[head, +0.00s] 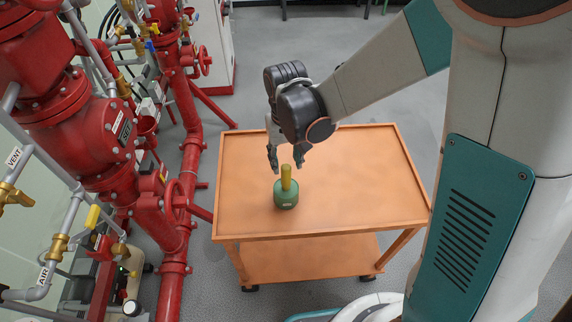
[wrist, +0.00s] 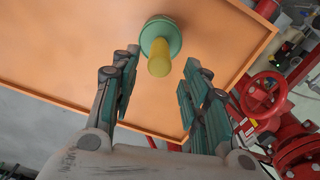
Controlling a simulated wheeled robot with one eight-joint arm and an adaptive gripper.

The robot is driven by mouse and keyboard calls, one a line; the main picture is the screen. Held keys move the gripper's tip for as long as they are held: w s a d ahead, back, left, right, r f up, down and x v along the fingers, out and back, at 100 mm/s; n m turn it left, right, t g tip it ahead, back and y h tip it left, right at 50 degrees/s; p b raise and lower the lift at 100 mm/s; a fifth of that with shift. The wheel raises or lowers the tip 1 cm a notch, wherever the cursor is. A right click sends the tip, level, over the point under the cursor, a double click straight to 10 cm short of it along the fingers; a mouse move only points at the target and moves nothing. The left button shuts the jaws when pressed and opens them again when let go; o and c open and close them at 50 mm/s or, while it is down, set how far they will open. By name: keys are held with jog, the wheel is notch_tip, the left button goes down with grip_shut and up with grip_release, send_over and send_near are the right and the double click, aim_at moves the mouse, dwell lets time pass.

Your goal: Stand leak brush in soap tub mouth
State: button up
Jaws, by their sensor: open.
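The soap tub (head: 287,200) is a squat green pot standing on the orange cart. The leak brush (head: 286,178) shows as a yellow handle standing upright in the tub's mouth; its lower end is hidden inside. My gripper (head: 286,161) is open just above the top of the brush, with a finger to either side. In the wrist view, the green tub (wrist: 166,28) and yellow brush (wrist: 158,64) lie ahead between the open fingers (wrist: 160,72). No finger appears to touch the brush.
The orange cart top (head: 360,190) has a raised rim and is otherwise bare, with free room around the tub. Red pipes and valves (head: 165,205) stand close to the cart's left side. Open grey floor lies behind it.

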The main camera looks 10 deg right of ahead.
notch_tip(320, 180, up, 7)
jog(key=p, duration=0.1)
jog(key=shift+f, duration=0.2)
